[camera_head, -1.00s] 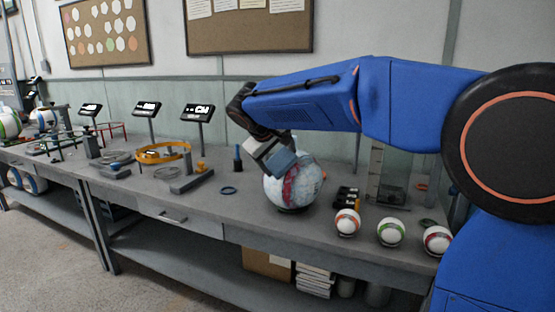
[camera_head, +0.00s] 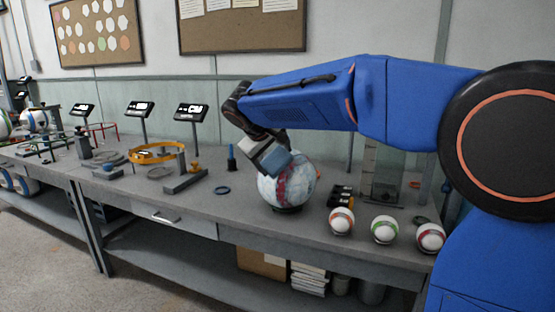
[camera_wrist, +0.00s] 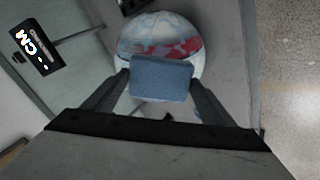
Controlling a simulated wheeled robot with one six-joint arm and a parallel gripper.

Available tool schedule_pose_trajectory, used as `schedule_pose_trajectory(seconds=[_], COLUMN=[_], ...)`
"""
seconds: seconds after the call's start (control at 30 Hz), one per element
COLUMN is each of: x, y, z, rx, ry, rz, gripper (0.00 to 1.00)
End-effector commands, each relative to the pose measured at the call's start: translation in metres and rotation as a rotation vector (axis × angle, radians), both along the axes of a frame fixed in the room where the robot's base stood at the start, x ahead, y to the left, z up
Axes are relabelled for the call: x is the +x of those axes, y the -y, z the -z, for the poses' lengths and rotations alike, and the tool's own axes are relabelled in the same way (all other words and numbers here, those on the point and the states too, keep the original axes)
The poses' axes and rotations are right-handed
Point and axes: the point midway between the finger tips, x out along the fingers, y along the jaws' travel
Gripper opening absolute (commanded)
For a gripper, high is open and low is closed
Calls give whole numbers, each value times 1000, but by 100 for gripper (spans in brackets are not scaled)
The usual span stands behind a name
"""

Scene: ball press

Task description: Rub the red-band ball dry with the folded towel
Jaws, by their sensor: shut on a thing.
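The red-band ball (camera_head: 287,190) is a large whitish ball with pale blue marbling and a red band, resting in a low dark ring on the bench. It also shows in the wrist view (camera_wrist: 160,30), with the red band across it. My gripper (camera_head: 272,160) is shut on the folded blue towel (camera_wrist: 161,79). The towel lies against or just over the ball's upper left side in the head view (camera_head: 277,162); whether it touches cannot be told for certain. In the wrist view the towel hides part of the ball.
Three small banded balls (camera_head: 384,229) stand on the bench's front right. A dark block rack (camera_head: 341,196) and a clear upright container (camera_head: 383,180) are behind them. A yellow hoop (camera_head: 157,153) and display stands (camera_head: 191,112) are further left.

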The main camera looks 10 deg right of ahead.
Motion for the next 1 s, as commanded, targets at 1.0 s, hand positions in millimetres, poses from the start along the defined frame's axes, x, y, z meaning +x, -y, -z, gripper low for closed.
schedule_pose_trajectory(seconds=[1.0], x=[-8], y=[11], z=[0], rx=[0], ry=[0], rz=[1], gripper=[56])
